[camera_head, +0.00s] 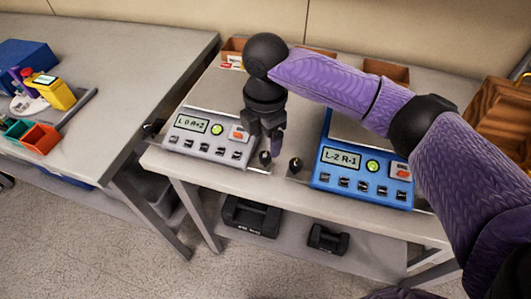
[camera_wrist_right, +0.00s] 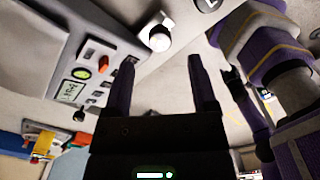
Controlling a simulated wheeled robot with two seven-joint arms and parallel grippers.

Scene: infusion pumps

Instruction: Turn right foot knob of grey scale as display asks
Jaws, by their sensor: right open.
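The grey scale (camera_head: 212,136) stands on the right-hand table; its display (camera_head: 191,122) appears to read "L 0 R+2". Its right foot knob (camera_head: 265,158) is a small black knob at the front right corner. My right gripper (camera_head: 270,142) is open, pointing down over that corner, just above or beside the knob; contact cannot be told. In the right wrist view, both fingers (camera_wrist_right: 162,82) stand apart with nothing between them. The scale's display (camera_wrist_right: 78,91) shows at the left there. My left gripper cannot be made out in either view.
A blue scale (camera_head: 362,172) reading "L-2 R-1" stands close to the right, with a black foot knob (camera_head: 295,165) near my gripper. The grey scale's left foot knob (camera_head: 148,130) is at its other side. Black weights (camera_head: 251,216) lie on the lower shelf. A wooden box (camera_head: 503,112) stands far right.

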